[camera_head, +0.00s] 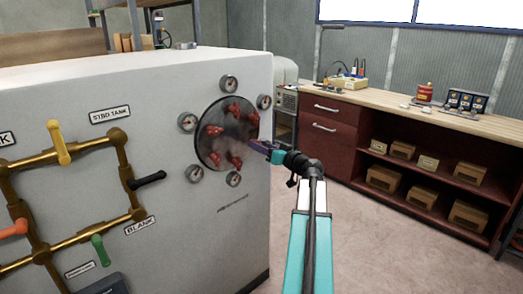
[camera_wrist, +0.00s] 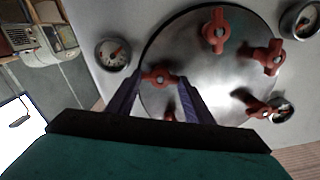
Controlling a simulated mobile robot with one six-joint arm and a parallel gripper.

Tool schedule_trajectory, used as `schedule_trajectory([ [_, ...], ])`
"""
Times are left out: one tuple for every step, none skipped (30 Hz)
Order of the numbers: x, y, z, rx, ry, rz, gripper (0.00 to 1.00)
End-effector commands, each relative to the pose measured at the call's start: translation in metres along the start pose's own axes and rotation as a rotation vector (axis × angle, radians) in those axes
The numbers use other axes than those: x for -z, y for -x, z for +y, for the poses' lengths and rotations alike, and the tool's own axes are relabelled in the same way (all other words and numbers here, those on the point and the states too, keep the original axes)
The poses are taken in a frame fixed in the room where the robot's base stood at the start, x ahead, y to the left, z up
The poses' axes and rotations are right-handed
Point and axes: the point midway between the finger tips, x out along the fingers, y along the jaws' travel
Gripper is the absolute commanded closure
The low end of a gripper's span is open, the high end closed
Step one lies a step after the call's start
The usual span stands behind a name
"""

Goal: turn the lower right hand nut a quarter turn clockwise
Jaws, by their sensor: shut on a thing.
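A round grey metal hatch cover (camera_head: 226,135) with several red wing-shaped nuts is set in the light grey panel. My gripper (camera_head: 254,143) reaches it from the right. It hides the lower right hand nut in the head view. In the wrist view, which is roughly upside down, my gripper (camera_wrist: 160,80) has its two dark fingers on either side of that red nut (camera_wrist: 158,76) and is shut on it. Another red nut (camera_wrist: 168,117) shows partly between the fingers. More nuts (camera_wrist: 216,30) stand clear of the fingers.
Several round gauges (camera_head: 229,84) surround the cover; one gauge (camera_wrist: 113,54) is close to the held nut. Brass pipes (camera_head: 70,155) with coloured valve handles are on the panel at left. A workbench (camera_head: 400,120) stands at right, with open floor (camera_head: 375,240) before it.

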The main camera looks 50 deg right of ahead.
Motion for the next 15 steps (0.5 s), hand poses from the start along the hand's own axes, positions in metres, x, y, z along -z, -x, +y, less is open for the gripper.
schedule_trajectory([
  [-0.0011, 0.0003, 0.0013, -0.001, -0.037, 0.002, 0.76],
  [-0.0010, 0.0003, 0.0014, -0.001, -0.061, 0.002, 0.76],
  [-0.0010, 0.0003, 0.0015, 0.000, -0.093, 0.002, 0.76],
  [-0.0009, 0.0003, 0.0016, 0.000, -0.117, 0.002, 0.76],
  [-0.0009, 0.0003, 0.0016, 0.000, -0.141, 0.002, 0.76],
  [-0.0008, 0.0003, 0.0017, 0.000, -0.174, 0.002, 0.76],
  [-0.0008, 0.0003, 0.0018, 0.000, -0.198, 0.002, 0.76],
  [-0.0007, 0.0004, 0.0018, 0.000, -0.222, 0.002, 0.76],
  [-0.0006, 0.0004, 0.0019, 0.000, -0.255, 0.001, 0.76],
  [-0.0005, 0.0004, 0.0020, 0.000, -0.280, 0.001, 0.76],
  [-0.0005, 0.0004, 0.0020, 0.000, -0.306, 0.001, 0.76],
  [-0.0004, 0.0004, 0.0021, 0.000, -0.339, 0.001, 0.76],
  [-0.0003, 0.0004, 0.0021, 0.000, -0.365, 0.001, 0.76],
  [-0.0002, 0.0005, 0.0022, 0.000, -0.390, 0.001, 0.76],
  [-0.0001, 0.0005, 0.0022, 0.000, -0.425, 0.001, 0.76],
])
